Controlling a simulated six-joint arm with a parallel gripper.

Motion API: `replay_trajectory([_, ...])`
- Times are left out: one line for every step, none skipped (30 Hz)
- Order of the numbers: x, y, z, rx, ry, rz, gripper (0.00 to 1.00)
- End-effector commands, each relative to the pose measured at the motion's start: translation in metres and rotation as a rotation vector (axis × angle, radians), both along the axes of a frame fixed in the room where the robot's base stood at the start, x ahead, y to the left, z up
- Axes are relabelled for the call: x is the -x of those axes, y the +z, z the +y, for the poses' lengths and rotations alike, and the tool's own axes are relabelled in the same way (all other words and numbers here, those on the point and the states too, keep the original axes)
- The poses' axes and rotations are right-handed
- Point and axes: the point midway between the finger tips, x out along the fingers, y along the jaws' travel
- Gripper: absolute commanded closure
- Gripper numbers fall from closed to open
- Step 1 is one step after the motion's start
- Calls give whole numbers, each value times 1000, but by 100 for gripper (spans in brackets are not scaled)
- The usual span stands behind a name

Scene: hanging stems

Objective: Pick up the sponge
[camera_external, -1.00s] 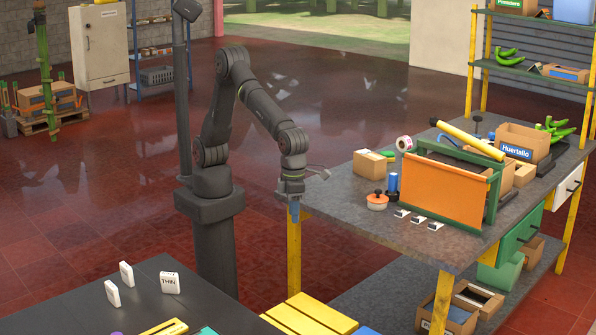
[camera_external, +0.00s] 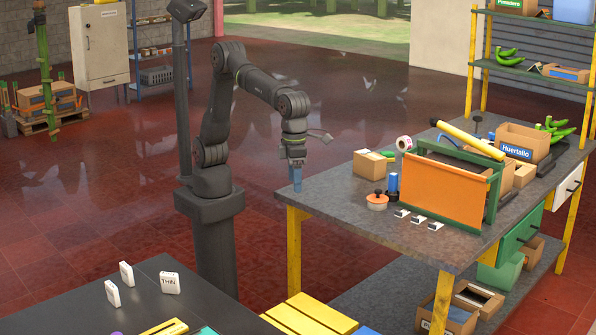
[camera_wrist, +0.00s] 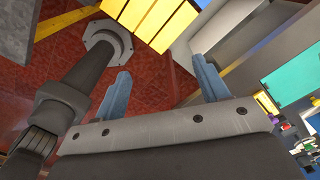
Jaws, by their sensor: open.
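I cannot make out a sponge for certain in either view. My gripper (camera_external: 296,178) hangs at the left end of the grey workbench (camera_external: 340,205), with its blue fingers pointing down. In the wrist view my gripper (camera_wrist: 161,84) has its two blue fingers wide apart, with nothing between them. An orange round piece with a black knob (camera_external: 377,200) and a blue cylinder (camera_external: 392,184) stand on the bench, to the right of my gripper and apart from it.
The bench also holds a small cardboard box (camera_external: 369,163), an orange panel in a green frame (camera_external: 446,193) and a Huertallo box (camera_external: 522,143). A dark table (camera_external: 75,300) with white upright blocks is at front left. Yellow slats (camera_external: 311,315) lie at the front.

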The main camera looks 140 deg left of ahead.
Motion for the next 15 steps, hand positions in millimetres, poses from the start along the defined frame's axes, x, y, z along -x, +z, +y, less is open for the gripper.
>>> replay_trajectory([-7, -9, 28, 1, 93, 3, 33])
replay_trajectory([-11, -10, 40, 4, 139, -3, 33])
replay_trajectory([-16, -10, 55, 8, 202, -11, 33])
replay_trajectory([-19, -10, 68, 12, 250, -17, 33])
replay_trajectory([-22, -10, 81, 15, 300, -23, 33])
replay_trajectory([-25, -10, 99, 20, 368, -30, 33])
replay_trajectory([-28, -10, 113, 24, 422, -36, 33])
replay_trajectory([-30, -11, 128, 27, 479, -42, 33])
replay_trajectory([-32, -11, 150, 33, 558, -51, 33])
replay_trajectory([-34, -11, 167, 37, 620, -57, 33])
replay_trajectory([-35, -12, 184, 42, 685, -65, 33])
replay_trajectory([-35, -12, 208, 49, 772, -75, 33])
replay_trajectory([-35, -12, 226, 54, 838, -83, 33])
replay_trajectory([-34, -12, 245, 59, 904, -90, 33])
replay_trajectory([-32, -12, 269, 66, 993, -102, 33])
